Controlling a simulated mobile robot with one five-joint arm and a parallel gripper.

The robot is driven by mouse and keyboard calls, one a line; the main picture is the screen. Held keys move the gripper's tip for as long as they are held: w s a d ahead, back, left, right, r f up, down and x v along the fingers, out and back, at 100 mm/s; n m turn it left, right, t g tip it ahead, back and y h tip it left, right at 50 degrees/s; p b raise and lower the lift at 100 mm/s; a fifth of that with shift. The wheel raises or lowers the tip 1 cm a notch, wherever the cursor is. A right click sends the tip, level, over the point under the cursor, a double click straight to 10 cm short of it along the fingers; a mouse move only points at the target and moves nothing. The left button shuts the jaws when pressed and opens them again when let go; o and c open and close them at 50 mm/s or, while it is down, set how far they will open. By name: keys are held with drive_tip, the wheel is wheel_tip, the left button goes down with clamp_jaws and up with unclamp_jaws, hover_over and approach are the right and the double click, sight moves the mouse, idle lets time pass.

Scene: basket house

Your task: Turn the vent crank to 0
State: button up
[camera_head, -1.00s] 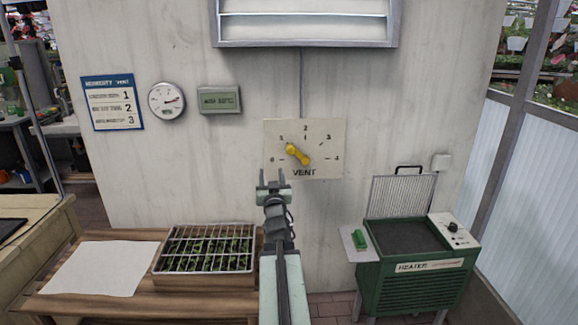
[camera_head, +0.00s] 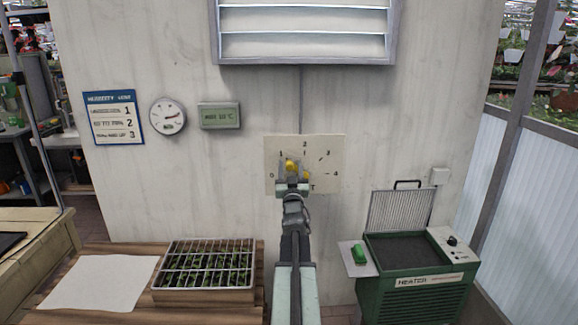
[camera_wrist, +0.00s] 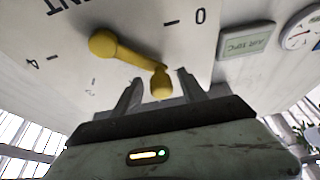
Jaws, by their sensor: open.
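The yellow vent crank (camera_head: 290,165) is on a white dial plate (camera_head: 325,150) marked 0 to 4, on the wall. Its arm points up and left from the hub, roughly between 0 and 1. In the wrist view, which is upside down, the crank arm (camera_wrist: 125,52) runs from its round hub to a knob (camera_wrist: 162,86) that sticks out from the plate. My gripper (camera_head: 294,172) is at the dial and hides part of the crank and the VENT label. In the wrist view my gripper (camera_wrist: 161,84) is open, its fingers on either side of the knob.
A louvred vent (camera_head: 303,30) is above the dial. A blue-edged sign (camera_head: 113,117), a round gauge (camera_head: 168,116) and a small display (camera_head: 220,115) hang to the left. A bench with a caged seedling tray (camera_head: 206,270) stands below left, a green heater (camera_head: 415,285) below right.

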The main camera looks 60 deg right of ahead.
clamp_jaws()
drive_tip(key=shift+f, duration=0.1)
idle(0.7)
idle(0.5)
